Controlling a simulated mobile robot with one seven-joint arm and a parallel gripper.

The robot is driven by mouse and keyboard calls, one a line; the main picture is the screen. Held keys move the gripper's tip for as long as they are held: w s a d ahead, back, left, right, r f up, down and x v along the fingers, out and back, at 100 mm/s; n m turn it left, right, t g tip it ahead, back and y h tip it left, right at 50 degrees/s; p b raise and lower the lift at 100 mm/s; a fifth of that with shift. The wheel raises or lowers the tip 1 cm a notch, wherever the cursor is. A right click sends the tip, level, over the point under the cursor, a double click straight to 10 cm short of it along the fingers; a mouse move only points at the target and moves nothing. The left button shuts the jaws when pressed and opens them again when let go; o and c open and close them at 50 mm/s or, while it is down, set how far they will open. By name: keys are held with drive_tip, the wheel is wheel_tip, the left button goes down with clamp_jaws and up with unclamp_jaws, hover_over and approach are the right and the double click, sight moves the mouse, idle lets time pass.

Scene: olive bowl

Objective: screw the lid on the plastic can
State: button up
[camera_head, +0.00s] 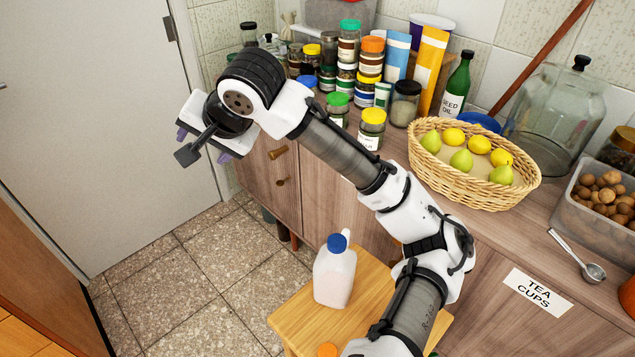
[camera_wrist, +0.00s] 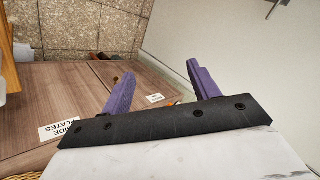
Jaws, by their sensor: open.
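A whitish plastic can (camera_head: 334,277) stands upright on a small wooden stool in the head view. A blue lid (camera_head: 338,243) shows at its top; I cannot tell whether it is screwed down. A white part, perhaps the handle, sticks up behind it. My gripper (camera_head: 203,145) is raised at the upper left in the head view, in front of the door and well away from the can. In the wrist view its two purple fingers (camera_wrist: 160,74) are apart with nothing held between them. The can is not visible in the wrist view.
The wooden stool (camera_head: 283,318) has an orange round thing (camera_head: 327,350) at the lower picture edge. A cabinet counter holds several jars, a fruit basket (camera_head: 465,196), a glass jar (camera_head: 560,115) and a ladle (camera_head: 592,271). The tiled floor (camera_head: 205,285) left of the stool is clear.

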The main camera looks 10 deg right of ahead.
drive_tip(key=s+d+f+m+g+h, duration=0.2)
drive_tip(key=d, duration=0.4)
drive_tip(key=s+d+f+m+g+h, duration=0.1)
drive_tip(key=s+d+f+m+h, duration=0.15)
drive_tip(key=d, duration=0.35)
drive_tip(key=m+g+h, duration=0.2)
drive_tip(key=m+g, duration=0.1)
drive_tip(key=m, duration=0.2)
approach(337, 241)
drive_tip(key=shift+n+y, duration=0.25)
drive_tip(key=f, duration=0.8)
drive_tip(key=shift+w+d+f, duration=0.15)
drive_tip(key=shift+d+f, duration=0.05)
drive_tip(key=shift+f, duration=0.05)
drive_tip(key=c, duration=1.1)
drive_tip(key=shift+o, duration=0.2)
drive_tip(key=shift+r+m+p, duration=0.1)
drive_tip(key=shift+m+p, duration=0.95)
drive_tip(key=shift+m, duration=0.05)
drive_tip(key=shift+m+p, duration=0.8)
drive_tip(key=shift+m, duration=0.4)
